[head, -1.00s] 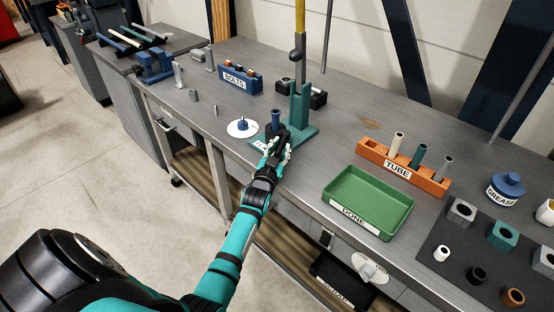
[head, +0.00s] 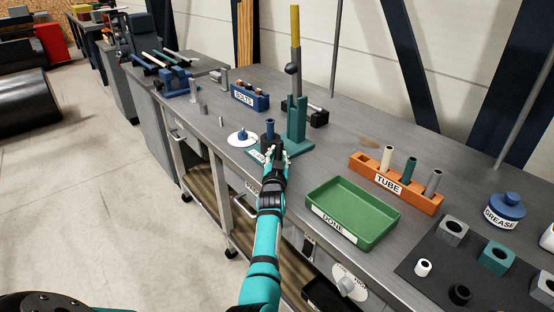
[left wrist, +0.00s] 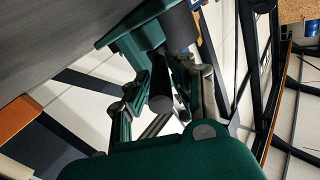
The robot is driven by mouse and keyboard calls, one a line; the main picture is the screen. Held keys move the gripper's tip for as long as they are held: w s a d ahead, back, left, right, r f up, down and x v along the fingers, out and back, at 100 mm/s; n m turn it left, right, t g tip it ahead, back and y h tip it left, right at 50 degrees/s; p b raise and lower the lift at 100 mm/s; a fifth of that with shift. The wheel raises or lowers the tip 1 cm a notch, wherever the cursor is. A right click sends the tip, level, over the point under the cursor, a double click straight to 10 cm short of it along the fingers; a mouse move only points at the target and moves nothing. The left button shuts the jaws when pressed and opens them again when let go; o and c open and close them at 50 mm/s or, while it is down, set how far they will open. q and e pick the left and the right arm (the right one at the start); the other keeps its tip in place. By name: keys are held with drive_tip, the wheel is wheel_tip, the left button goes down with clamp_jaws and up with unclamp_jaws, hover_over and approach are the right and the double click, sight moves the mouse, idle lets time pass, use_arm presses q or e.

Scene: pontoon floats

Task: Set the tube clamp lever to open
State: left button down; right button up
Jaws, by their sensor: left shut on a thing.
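The tube clamp (head: 264,143) is a dark block on the base of a teal press stand (head: 297,120), with a blue tube (head: 270,127) upright in it. My left gripper (head: 273,155) is at the clamp's front side and hides most of its lever. In the left wrist view, a dark round bar (left wrist: 161,98), apparently the clamp lever, lies between the fingers of my left gripper (left wrist: 160,105). The gripper is shut on it. The lever's exact setting cannot be told. My right gripper is not in view.
The press has a tall upright lever with a yellow grip (head: 295,25). A white disc with a blue knob (head: 242,138) lies left of the clamp. To the right are a green DONE tray (head: 380,228) and an orange TUBE rack (head: 420,199). A blue BOLTS holder (head: 250,98) stands behind.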

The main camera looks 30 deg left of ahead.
sight(277, 153)
use_arm(q)
drive_tip(key=c, duration=1.1)
unclamp_jaws()
drive_tip(key=shift+w+d, duration=0.1)
drive_tip(key=shift+s, duration=0.2)
drive_tip(key=r, duration=1)
drive_tip(key=shift+a, duration=0.2)
drive_tip(key=shift+c, duration=0.4)
